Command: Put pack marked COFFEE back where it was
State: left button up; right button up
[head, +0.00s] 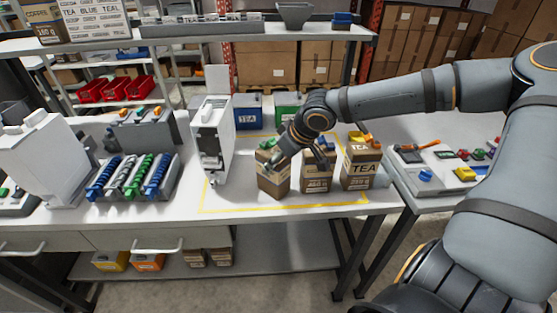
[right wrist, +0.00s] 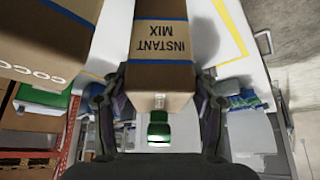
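A brown pack lettered COFFEE (head: 40,17) stands on the upper shelf at the far left, cut by the picture edge. My right gripper (head: 284,141) is at the leftmost table pack (head: 273,182), which has a green cap. In the right wrist view, my right gripper (right wrist: 160,100) has a finger on each side of a green-capped pack lettered INSTANT MIX (right wrist: 160,65). The fingers lie close to its sides; firm contact cannot be made out. No COFFEE lettering shows on that pack's visible face. My left gripper is not in view.
A middle pack (head: 317,180) and a TEA pack (head: 361,177) stand to the right inside a yellow outline. A pack lettered COCO (right wrist: 40,45) is close beside my gripper. A white dispenser (head: 211,135) stands left. The outline's front left is clear.

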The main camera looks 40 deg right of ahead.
jog(key=shift+o, duration=1.4)
jog(key=shift+s+r, duration=0.1)
jog(key=shift+r, duration=0.35)
jog(key=shift+v, duration=0.9)
jog(key=b+v, duration=0.6)
jog(key=v, duration=0.3)
jog(key=shift+s, duration=0.2)
jog(key=shift+d, duration=0.1)
